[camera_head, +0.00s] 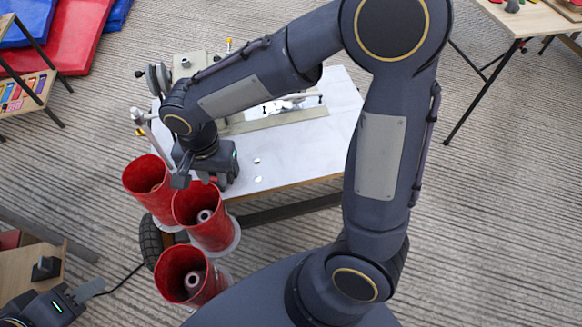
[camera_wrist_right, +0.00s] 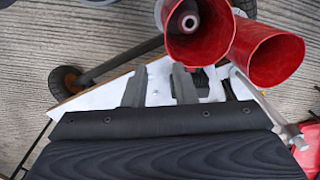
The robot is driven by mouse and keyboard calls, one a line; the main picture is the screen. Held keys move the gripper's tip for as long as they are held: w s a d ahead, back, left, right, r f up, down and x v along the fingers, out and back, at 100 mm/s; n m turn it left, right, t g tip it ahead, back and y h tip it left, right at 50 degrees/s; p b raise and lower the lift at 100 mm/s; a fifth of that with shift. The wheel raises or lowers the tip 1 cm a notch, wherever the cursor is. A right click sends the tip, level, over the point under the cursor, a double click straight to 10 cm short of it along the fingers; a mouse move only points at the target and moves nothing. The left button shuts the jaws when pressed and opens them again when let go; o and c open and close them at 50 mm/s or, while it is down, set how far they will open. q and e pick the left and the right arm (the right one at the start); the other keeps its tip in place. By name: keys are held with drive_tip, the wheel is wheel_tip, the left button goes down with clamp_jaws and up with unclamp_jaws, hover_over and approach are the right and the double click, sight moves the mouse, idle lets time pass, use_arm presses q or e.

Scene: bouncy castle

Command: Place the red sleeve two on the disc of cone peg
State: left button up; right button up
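Three red sleeves stand in a cluster at the table's left corner: a back-left sleeve (camera_head: 135,188), a middle sleeve (camera_head: 222,232) and a front sleeve (camera_head: 205,290). Grey pegs show inside the middle and front sleeves; a pale disc (camera_head: 236,238) shows under the middle one. I cannot tell which is sleeve two. My right gripper (camera_head: 197,180) is at the rims of the back-left and middle sleeves. In the right wrist view it (camera_wrist_right: 158,88) is open, with nothing between its fingers; contact with a sleeve is unclear. My left gripper (camera_head: 88,291) is low at the left, its opening unclear.
A white-topped work table (camera_head: 285,150) with a metal rail and fittings lies under my right arm. A dark wheel (camera_head: 152,243) is beside the sleeves. A wooden box (camera_head: 25,272) is at the lower left. The carpet on the right is largely clear.

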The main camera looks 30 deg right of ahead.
drive_tip(key=s+d+r+n+t+y, duration=0.1)
drive_tip(key=s+d+r+n+t, duration=0.1)
drive_tip(key=s+d, duration=0.5)
drive_tip(key=s+d+r+n+t+y, duration=0.2)
drive_tip(key=s+d+r+n+t, duration=0.1)
drive_tip(key=s+d+r, duration=0.3)
drive_tip(key=shift+s+d+n, duration=0.4)
drive_tip(key=shift+d+n, duration=0.1)
drive_tip(key=shift+d, duration=0.1)
wheel_tip(320, 180, up, 17)
drive_tip(key=p, duration=1.7)
